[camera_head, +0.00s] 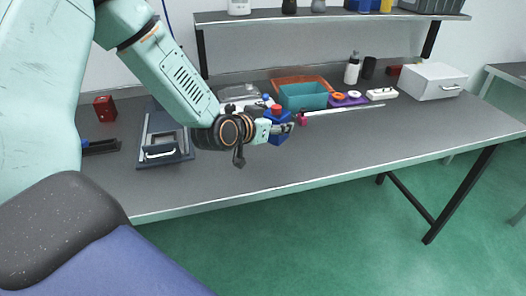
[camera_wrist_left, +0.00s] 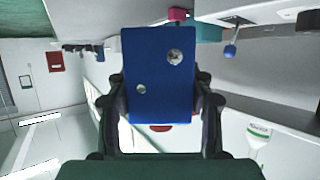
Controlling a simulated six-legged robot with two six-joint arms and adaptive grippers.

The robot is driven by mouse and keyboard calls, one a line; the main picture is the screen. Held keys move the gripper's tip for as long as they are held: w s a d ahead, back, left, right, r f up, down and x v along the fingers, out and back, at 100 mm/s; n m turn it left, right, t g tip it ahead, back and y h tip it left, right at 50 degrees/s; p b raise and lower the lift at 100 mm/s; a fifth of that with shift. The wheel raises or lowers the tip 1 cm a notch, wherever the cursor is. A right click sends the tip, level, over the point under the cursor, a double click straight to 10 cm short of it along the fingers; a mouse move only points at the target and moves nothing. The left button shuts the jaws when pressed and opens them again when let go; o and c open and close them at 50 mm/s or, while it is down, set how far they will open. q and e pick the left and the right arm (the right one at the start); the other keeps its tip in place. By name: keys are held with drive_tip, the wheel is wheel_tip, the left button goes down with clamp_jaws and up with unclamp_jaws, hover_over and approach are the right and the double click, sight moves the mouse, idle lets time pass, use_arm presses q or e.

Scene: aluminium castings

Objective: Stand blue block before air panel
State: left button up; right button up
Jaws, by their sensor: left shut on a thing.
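My left gripper (camera_head: 279,128) is shut on a blue block (camera_head: 277,133) above the middle of the bench. In the left wrist view the blue block (camera_wrist_left: 158,80) fills the space between the fingers, and its face has two round metal spots. A red part shows at the block's top in the head view. I cannot tell for sure which thing is the air panel; a clear and white assembly (camera_head: 238,93) stands behind the block, partly hidden by my arm. My right gripper is not in view.
A dark framed case (camera_head: 165,155) lies left of my gripper. A teal bin (camera_head: 303,97), an orange tray (camera_head: 318,80), a purple block (camera_head: 347,101), a long rod (camera_head: 345,109) and a white drawer box (camera_head: 432,82) are to the right. The bench front right is clear.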

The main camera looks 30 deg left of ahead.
sight(268, 113)
use_arm(q)
drive_tip(key=shift+w+a+r+n+y+p, duration=0.3)
drive_tip(key=shift+w+a+r+n+y, duration=0.5)
drive_tip(key=shift+a+y, duration=0.25)
drive_tip(key=f, duration=0.3)
drive_tip(key=f+b, duration=0.1)
drive_tip(key=f, duration=0.2)
drive_tip(key=shift+a+f, duration=0.2)
drive_tip(key=shift+f, duration=0.2)
wheel_tip(268, 113, down, 3)
drive_tip(key=shift+s+d+r+b, duration=0.1)
drive_tip(key=shift+s+r+b, duration=0.05)
drive_tip(key=shift+b, duration=0.4)
drive_tip(key=shift+f, duration=0.2)
drive_tip(key=shift+f, duration=0.15)
drive_tip(key=o, duration=1.1)
drive_tip(key=shift+o, duration=1.4)
